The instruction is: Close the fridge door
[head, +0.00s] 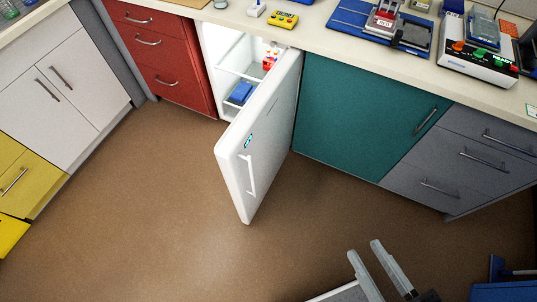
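The white fridge door (258,135) stands open, swung out from under the counter into the floor space. My gripper (363,252) is at the lower right, in front of the teal cabinet and well apart from the door. Its two grey fingers are spread with a gap between them, and nothing shows in the gap.
The brown floor (140,220) is clear to the left of the door and in front of it. Red drawers (163,55) are left of the fridge, a teal cabinet (355,110) and grey drawers (460,155) right. The counter (330,42) holds lab devices. A blue object (505,290) is at the lower right.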

